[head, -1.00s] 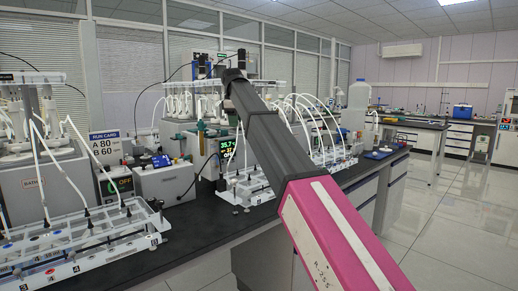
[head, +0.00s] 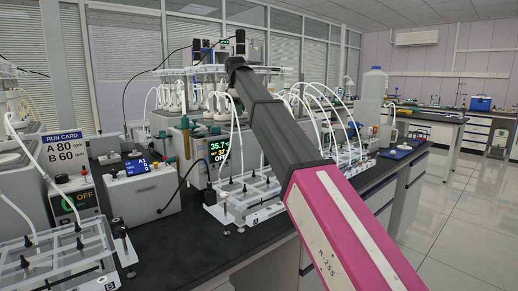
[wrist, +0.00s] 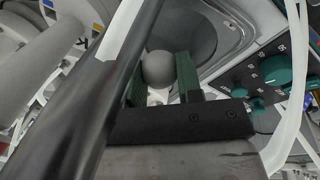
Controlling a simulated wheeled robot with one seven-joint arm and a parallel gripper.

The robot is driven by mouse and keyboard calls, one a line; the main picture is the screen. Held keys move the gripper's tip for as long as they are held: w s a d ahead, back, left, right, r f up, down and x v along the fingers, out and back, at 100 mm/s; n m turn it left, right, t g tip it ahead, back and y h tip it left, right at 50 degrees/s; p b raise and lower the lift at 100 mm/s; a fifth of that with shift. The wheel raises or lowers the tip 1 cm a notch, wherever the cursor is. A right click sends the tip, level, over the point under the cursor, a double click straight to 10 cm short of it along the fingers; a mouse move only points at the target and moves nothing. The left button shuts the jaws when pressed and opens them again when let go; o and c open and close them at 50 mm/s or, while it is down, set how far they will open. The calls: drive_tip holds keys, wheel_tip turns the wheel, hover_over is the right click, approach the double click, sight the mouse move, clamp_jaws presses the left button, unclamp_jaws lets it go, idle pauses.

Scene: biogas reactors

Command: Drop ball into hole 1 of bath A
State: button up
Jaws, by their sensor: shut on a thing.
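A plain grey ball (wrist: 158,68) sits between the two green fingers of my gripper (wrist: 163,78) in the wrist view. The gripper is shut on it. Behind the ball is a round grey opening (wrist: 205,32) in a pale-rimmed unit; the ball appears in front of it, and its height above it cannot be told. No hole number or bath letter is readable there. In the head view my arm reaches toward the back bath area, and the gripper and ball are hidden.
A panel with teal knobs (wrist: 276,70) is right of the gripper. White tubes pass close by. In the head view, white tube racks (head: 252,198) line the black bench (head: 165,248); a run card (head: 63,150) stands left. A large bottle (head: 374,95) stands behind.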

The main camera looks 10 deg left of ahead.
drive_tip(key=shift+f, duration=2.35)
drive_tip(key=o, duration=1)
drive_tip(key=shift+c, duration=0.2)
drive_tip(key=shift+r, duration=0.15)
wheel_tip(320, 180, up, 10)
drive_tip(key=s, duration=0.2)
drive_tip(key=shift+r, duration=0.2)
